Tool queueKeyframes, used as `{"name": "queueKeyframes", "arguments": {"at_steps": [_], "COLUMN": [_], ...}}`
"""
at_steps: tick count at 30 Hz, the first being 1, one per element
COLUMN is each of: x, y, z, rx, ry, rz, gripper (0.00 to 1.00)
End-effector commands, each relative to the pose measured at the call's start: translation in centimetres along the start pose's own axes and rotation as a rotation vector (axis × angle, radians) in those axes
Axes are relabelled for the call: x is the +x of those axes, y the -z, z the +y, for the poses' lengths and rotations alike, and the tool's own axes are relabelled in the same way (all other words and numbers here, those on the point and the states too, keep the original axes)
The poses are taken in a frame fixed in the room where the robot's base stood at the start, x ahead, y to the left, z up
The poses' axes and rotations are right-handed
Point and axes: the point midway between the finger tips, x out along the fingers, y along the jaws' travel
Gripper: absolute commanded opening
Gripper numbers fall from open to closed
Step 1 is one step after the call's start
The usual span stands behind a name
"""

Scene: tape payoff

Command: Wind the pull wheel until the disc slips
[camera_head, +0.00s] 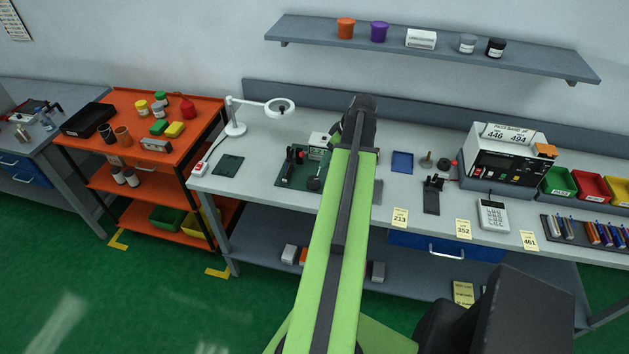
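My green arm reaches forward over the bench, and my gripper (337,133) is at its far end, small and dark. Its fingers are mostly hidden by the wrist, so I cannot tell whether they are open or shut. A dark green base plate (287,182) lies on the bench to the left of my arm. I cannot make out which part is the pull wheel or the disc. My arm covers the bench just right of the plate.
A white magnifier lamp (235,127) stands left of the plate. Right of my arm are a blue mat (402,162), a black stand (432,195), a boxy instrument (503,160) and a keypad device (493,214). A wall shelf (430,54) hangs above. An orange cart (190,150) stands left.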

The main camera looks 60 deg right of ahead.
Motion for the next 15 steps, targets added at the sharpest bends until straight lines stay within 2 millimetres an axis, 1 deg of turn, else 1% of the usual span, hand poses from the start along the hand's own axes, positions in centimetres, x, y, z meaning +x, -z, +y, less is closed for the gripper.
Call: {"name": "queueKeyframes", "arguments": {"at_steps": [1,5,15], "x": [1.2,3.7,11.3], "y": [-0.2,-0.3,-0.4], "z": [0.0,0.0,0.1], "rx": [0.0,-0.001,-0.001], "ry": [0.0,0.001,0.001], "rz": [0.0,0.0,0.0], "gripper": [0.67,0.67,0.67]}}
